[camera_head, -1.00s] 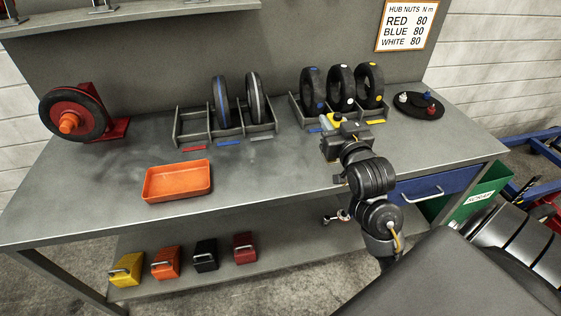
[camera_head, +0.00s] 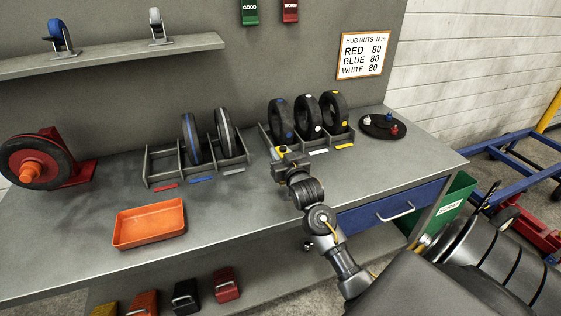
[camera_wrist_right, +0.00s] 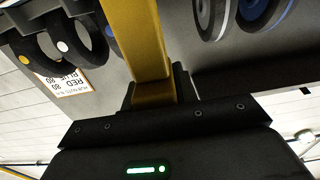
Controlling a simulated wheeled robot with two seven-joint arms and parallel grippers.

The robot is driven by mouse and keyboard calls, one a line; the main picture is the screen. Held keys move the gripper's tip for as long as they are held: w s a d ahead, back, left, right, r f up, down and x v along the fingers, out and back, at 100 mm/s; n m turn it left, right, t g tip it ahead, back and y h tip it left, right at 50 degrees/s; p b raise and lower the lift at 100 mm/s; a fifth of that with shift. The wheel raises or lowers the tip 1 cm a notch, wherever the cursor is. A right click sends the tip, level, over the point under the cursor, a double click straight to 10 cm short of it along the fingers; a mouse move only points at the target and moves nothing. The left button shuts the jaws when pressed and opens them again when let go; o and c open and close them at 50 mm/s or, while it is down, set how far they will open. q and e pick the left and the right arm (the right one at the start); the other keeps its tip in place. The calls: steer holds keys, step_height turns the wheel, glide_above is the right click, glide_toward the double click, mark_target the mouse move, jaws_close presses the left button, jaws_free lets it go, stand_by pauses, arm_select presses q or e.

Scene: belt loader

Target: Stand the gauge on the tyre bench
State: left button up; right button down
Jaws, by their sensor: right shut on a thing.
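The gripper is over the grey tyre bench (camera_head: 90,235), in front of the right tyre rack. I cannot tell whether the gauge touches the bench. My left gripper is out of view.
Two racks (camera_head: 196,177) hold upright tyres. An orange tray (camera_head: 150,224) lies front left, with bare bench around it. A red wheel hub (camera_head: 38,168) stands far left. A black disc with coloured nuts (camera_head: 384,126) lies at the right. A blue drawer (camera_head: 385,210) is below.

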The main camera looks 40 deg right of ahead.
steer(key=shift+w+f, duration=0.2)
steer(key=shift+f, duration=0.1)
step_height(320, 180, down, 2)
steer(key=shift+f+p, duration=0.1)
steer(key=shift+p, duration=0.35)
steer(key=shift+f, duration=0.4)
steer(key=shift+f, duration=0.1)
steer(key=c, duration=1.1)
jaws_free()
steer(key=b+v, duration=0.1)
steer(key=v, duration=1.1)
steer(key=shift+b, duration=0.4)
